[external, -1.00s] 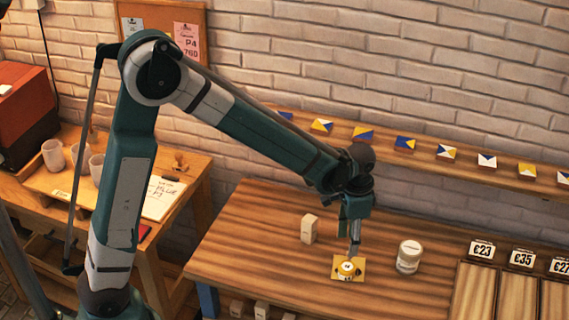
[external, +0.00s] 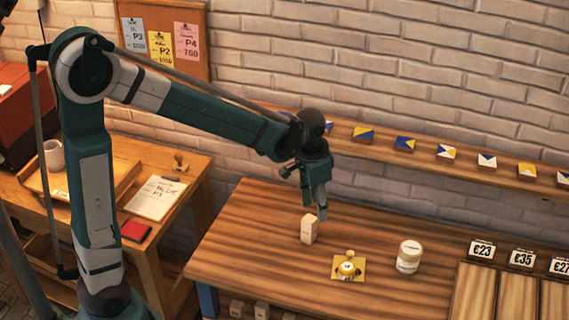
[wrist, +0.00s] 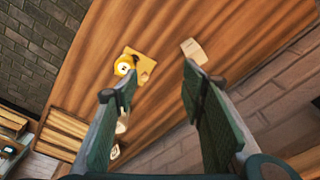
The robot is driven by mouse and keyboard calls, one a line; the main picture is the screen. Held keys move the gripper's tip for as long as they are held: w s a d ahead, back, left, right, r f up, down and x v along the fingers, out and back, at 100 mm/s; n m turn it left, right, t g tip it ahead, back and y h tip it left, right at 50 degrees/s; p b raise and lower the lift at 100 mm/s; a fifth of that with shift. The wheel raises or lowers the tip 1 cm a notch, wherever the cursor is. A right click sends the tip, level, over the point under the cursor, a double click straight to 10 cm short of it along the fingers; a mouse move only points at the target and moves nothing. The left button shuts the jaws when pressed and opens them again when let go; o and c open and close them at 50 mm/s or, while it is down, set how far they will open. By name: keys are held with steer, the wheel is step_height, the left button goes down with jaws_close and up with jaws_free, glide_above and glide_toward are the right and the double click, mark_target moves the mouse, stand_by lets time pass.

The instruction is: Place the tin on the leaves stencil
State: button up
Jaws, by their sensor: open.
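A small round yellow tin (external: 346,269) with a pale top stands on a square yellow stencil (external: 361,263) on the wooden bench. Dark marks show beside the tin on the stencil, too small to read as leaves. In the wrist view the tin (wrist: 123,66) sits toward one side of the stencil (wrist: 140,62), and a small tan knob shows at the other side. My gripper (wrist: 160,70) is open and empty. In the external view my gripper (external: 319,212) is above the bench, behind and left of the tin and clear of it.
A pale upright block (external: 309,229) stands close to my gripper in the external view. A whitish jar (external: 409,257) stands right of the stencil. Price signs (external: 482,250) and wooden trays are at the right. A wall shelf (external: 430,155) runs behind. The bench's front left is clear.

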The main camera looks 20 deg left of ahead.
steer(key=s+a+r+n+t, duration=0.15)
steer(key=a+r, duration=0.25)
steer(key=a, duration=0.5)
steer(key=s+a+r+n+t, duration=0.1)
steer(key=s+a+r+n, duration=0.2)
steer(key=a, duration=0.7)
steer(key=s+a+r+n+t, duration=0.2)
steer(key=a+r, duration=0.2)
steer(key=a, duration=0.5)
steer(key=s+a+n+t, duration=0.1)
steer(key=s+a+n, duration=0.2)
steer(key=s+a, duration=0.3)
steer(key=a, duration=0.4)
steer(key=shift+s+f+y, duration=0.2)
steer(key=shift+y, duration=0.2)
steer(key=shift+o, duration=0.7)
steer(key=shift+n+t, duration=0.25)
